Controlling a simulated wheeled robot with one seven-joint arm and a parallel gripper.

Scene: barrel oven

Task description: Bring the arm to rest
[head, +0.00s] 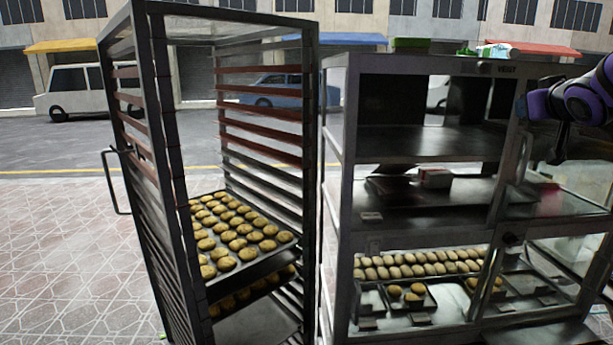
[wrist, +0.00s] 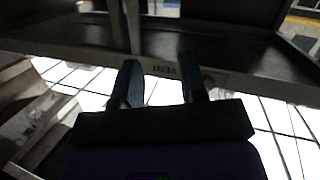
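My purple arm (head: 575,103) reaches in from the right edge of the head view, in front of the display cabinet's upper right part. My gripper (head: 557,152) shows there as a small dark shape pointing down, its fingers too small to tell apart. In the wrist view my gripper (wrist: 157,75) has its two dark fingers apart with nothing between them. Beyond the fingertips is a dark metal cabinet edge with small lettering. I cannot tell whether the fingers touch it.
A tall metal rack (head: 142,160) at centre left holds a tray of buns (head: 270,262). A glass-and-metal cabinet (head: 345,180) beside it holds more buns on lower shelves. A green box (head: 410,43) sits on its top. Paved ground (head: 60,250) at left is clear.

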